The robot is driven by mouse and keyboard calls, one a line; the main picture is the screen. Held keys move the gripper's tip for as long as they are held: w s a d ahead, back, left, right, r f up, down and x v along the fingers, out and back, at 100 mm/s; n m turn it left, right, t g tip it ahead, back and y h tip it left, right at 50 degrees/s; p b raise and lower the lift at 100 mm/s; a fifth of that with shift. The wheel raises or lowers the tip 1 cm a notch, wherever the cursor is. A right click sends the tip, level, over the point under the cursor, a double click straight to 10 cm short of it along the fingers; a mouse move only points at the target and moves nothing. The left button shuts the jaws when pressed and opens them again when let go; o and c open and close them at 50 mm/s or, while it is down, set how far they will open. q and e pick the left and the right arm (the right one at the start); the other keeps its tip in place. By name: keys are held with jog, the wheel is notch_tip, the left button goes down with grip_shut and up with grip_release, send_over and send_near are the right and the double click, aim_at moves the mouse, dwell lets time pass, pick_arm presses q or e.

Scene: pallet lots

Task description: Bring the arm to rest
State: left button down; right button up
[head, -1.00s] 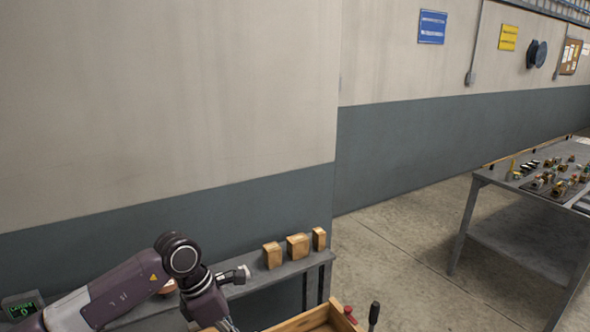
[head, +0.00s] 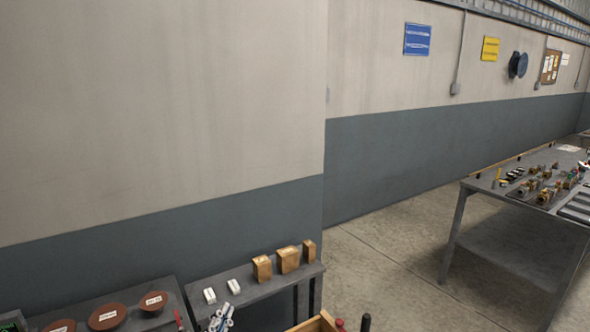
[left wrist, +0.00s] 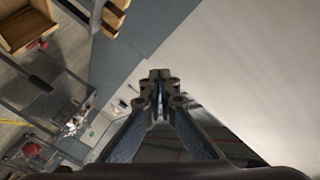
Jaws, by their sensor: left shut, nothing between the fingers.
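My left gripper (left wrist: 160,76) shows in the left wrist view with its two fingers together and nothing between them. Open space lies around the fingertips, with the pale wall and its blue-grey lower band behind them. In the head view my left arm no longer shows clearly, and I cannot make out the gripper there. My right gripper is in neither view.
A grey bench against the wall holds wooden blocks (head: 287,260), white pieces (head: 210,295) and reddish-brown discs (head: 107,316). A wooden crate (head: 318,324) is at the bottom edge. A table (head: 468,184) with small parts stands right, with clear floor (head: 385,240) between.

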pick_arm(q)
jog(key=s+a+f+n+g, duration=0.2)
jog(key=s+f, duration=0.1)
jog(key=f, duration=0.2)
jog(key=s+a+f+n+g+y, duration=0.1)
jog(key=s+a+f+n+g, duration=0.1)
jog(key=s+f, duration=0.2)
jog(key=s+a+f+n+g+y, duration=0.1)
jog(key=s+a+f+g, duration=0.1)
jog(key=f, duration=0.4)
jog(key=shift+s+n+g, duration=0.4)
jog(key=shift+s+g, duration=0.2)
jog(key=shift+s, duration=0.6)
jog(key=s+f+n+g, duration=0.1)
jog(key=s+f+g, duration=0.25)
jog(key=s, duration=0.45)
jog(key=s+f+n+g, duration=0.2)
jog(key=s+f+g, duration=0.15)
jog(key=s, duration=0.45)
jog(key=s+f+g+b, duration=0.1)
jog(key=s+f, duration=0.2)
jog(key=f, duration=2.6)
jog(key=s+a+f+g, duration=0.1)
jog(key=s+a+f, duration=0.2)
jog(key=s+f, duration=1.3)
jog(key=shift+s+f+m+b, duration=0.2)
jog(key=shift+s+m+b, duration=0.25)
jog(key=shift+s, duration=0.15)
